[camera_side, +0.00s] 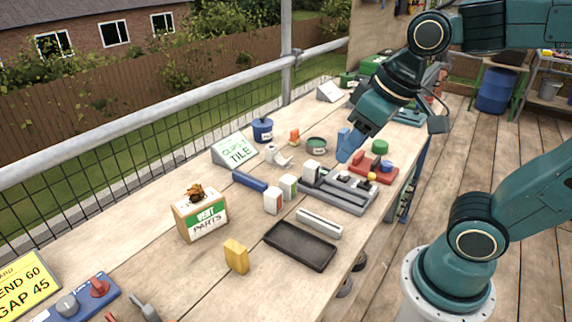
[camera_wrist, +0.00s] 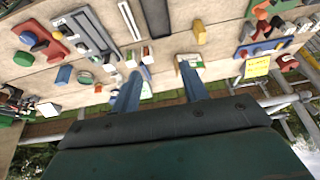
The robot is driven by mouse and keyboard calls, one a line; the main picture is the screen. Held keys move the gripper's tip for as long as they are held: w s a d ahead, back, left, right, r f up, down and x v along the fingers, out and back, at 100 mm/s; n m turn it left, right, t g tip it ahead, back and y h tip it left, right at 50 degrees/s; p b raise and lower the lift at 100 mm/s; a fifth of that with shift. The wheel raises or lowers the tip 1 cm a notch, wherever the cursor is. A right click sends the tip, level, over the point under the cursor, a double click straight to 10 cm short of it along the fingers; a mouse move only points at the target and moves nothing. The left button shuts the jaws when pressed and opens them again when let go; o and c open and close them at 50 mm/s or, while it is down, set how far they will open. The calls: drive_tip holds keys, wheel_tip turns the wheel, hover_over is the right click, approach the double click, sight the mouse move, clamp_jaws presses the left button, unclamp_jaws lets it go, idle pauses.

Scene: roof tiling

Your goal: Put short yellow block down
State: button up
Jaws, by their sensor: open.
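The short yellow block (camera_side: 236,257) stands upright on the wooden table, left of the black tray, in the side view. It also shows in the wrist view (camera_wrist: 199,32), beyond the fingertips and apart from them. My gripper (camera_side: 346,152) is above the far part of the table, well away from the yellow block. In the wrist view its two blue fingers (camera_wrist: 160,72) are spread apart with nothing between them.
A black tray (camera_side: 299,246), a light bar (camera_side: 319,223) and a grey fixture (camera_side: 346,190) lie near the table's front edge. A parts box (camera_side: 201,213) and a tile sign (camera_side: 236,150) stand behind. Bare tabletop (camera_side: 165,268) surrounds the yellow block.

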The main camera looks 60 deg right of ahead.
drive_tip(key=shift+t, duration=0.5)
drive_tip(key=shift+s+d+f, duration=0.1)
drive_tip(key=shift+s+d, duration=0.1)
drive_tip(key=shift+s, duration=0.5)
drive_tip(key=shift+s+d+r, duration=0.1)
drive_tip(key=shift+s+d, duration=0.15)
drive_tip(key=shift+s, duration=0.5)
drive_tip(key=shift+s+d+f, duration=0.1)
drive_tip(key=shift+s+d, duration=0.1)
drive_tip(key=shift+s, duration=0.5)
